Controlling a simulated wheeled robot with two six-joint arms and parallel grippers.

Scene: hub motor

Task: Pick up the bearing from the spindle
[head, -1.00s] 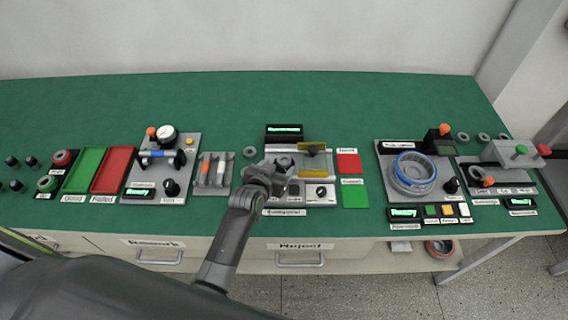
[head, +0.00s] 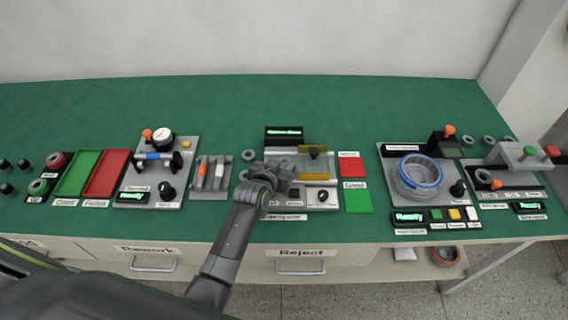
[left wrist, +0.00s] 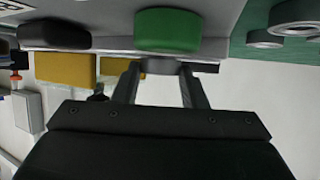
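My left gripper (head: 280,172) is over the front left part of the tester plate (head: 316,206), at the spindle area. In the left wrist view its two fingers (left wrist: 160,80) stand apart. A grey round part (left wrist: 163,68), possibly the bearing on the spindle, shows between or just beyond the tips; I cannot tell if they touch it. My right gripper is not in view.
Loose grey rings (head: 248,155) lie left of the tester; rings also show in the left wrist view (left wrist: 293,14). Red (head: 351,167) and green (head: 357,201) pads lie right.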

